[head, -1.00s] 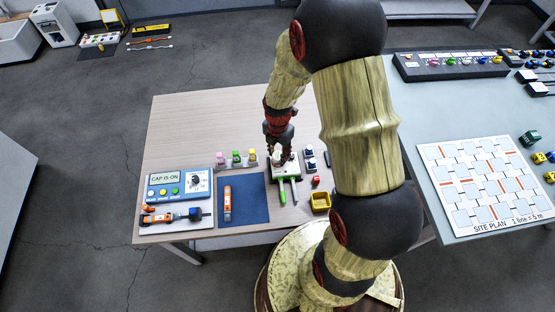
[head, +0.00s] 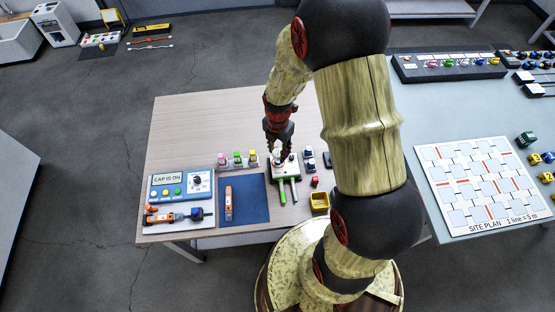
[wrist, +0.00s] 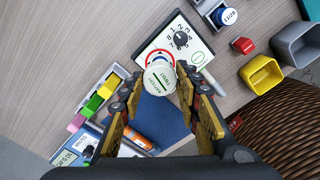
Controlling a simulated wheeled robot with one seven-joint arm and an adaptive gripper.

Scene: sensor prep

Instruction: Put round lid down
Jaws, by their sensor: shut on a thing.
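The round lid (wrist: 160,79) is white with a dark printed label and sits between my fingertips in the wrist view. My gripper (wrist: 160,86) is shut on it. Just beyond the lid a red-and-white round part (wrist: 158,56) shows on the white dial unit (wrist: 200,50). The lid overlaps that part in the picture, and I cannot tell whether they touch. In the head view my gripper (head: 279,158) points down over the dial unit (head: 292,178), and the lid is hidden or too small to make out.
A blue console (head: 165,192) displays "CAP IS ON". A blue mat (head: 252,200) holds an orange-and-white tool (head: 228,204). Pink, green and yellow blocks (head: 238,158) stand behind the mat. A yellow bin (head: 319,201) and a red cube (head: 315,181) are right of the dial unit.

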